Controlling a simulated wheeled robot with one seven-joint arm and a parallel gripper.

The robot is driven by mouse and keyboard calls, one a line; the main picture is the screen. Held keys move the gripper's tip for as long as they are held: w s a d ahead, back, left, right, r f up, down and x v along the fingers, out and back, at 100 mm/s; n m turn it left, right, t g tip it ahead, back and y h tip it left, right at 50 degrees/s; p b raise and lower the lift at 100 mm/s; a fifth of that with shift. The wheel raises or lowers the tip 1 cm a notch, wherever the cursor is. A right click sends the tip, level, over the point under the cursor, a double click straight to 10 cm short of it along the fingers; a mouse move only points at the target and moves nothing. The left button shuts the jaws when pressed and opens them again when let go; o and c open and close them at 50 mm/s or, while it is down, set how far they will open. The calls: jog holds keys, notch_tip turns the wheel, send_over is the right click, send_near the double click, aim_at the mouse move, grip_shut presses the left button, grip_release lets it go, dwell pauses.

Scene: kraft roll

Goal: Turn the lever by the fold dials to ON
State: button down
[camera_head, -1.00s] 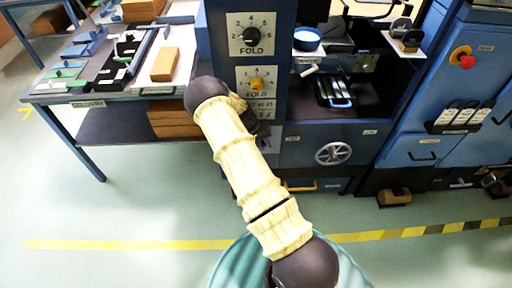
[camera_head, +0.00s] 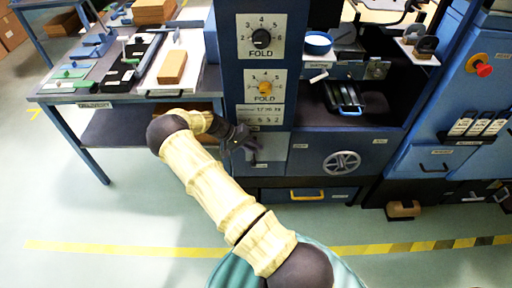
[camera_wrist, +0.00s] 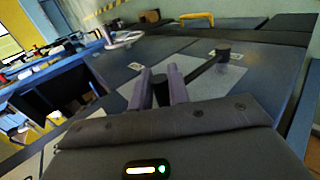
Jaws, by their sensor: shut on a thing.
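The upper fold dial (camera_head: 262,37) has a black knob, and the lower fold dial (camera_head: 264,87) has a yellow one. Both are on the blue column. Below them is a grey lever panel (camera_head: 274,153). My gripper (camera_head: 254,158) is in front of this panel, partly hiding it. In the wrist view my gripper (camera_wrist: 162,88) has its two fingers closed around a dark post of the lever (camera_wrist: 205,68). A dark bar runs from there to a round black end at the right. I cannot read the lever's ON or OFF marking.
A grey handwheel (camera_head: 341,162) is right of the panel, with a yellow drawer handle (camera_head: 307,195) below. A blue-framed table (camera_head: 60,97) with boxes and tools stands at the left. The floor in front is clear, crossed by a yellow stripe (camera_head: 130,247).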

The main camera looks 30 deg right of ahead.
jog(key=shift+w+a+f, duration=0.1)
jog(key=shift+w+a, duration=0.05)
jog(key=shift+a, duration=0.15)
jog(key=c, duration=1.4)
grip_release()
jog(key=shift+a, duration=0.1)
jog(key=v, duration=1.7)
jog(key=shift+a+r, duration=0.1)
jog(key=shift+r, duration=0.1)
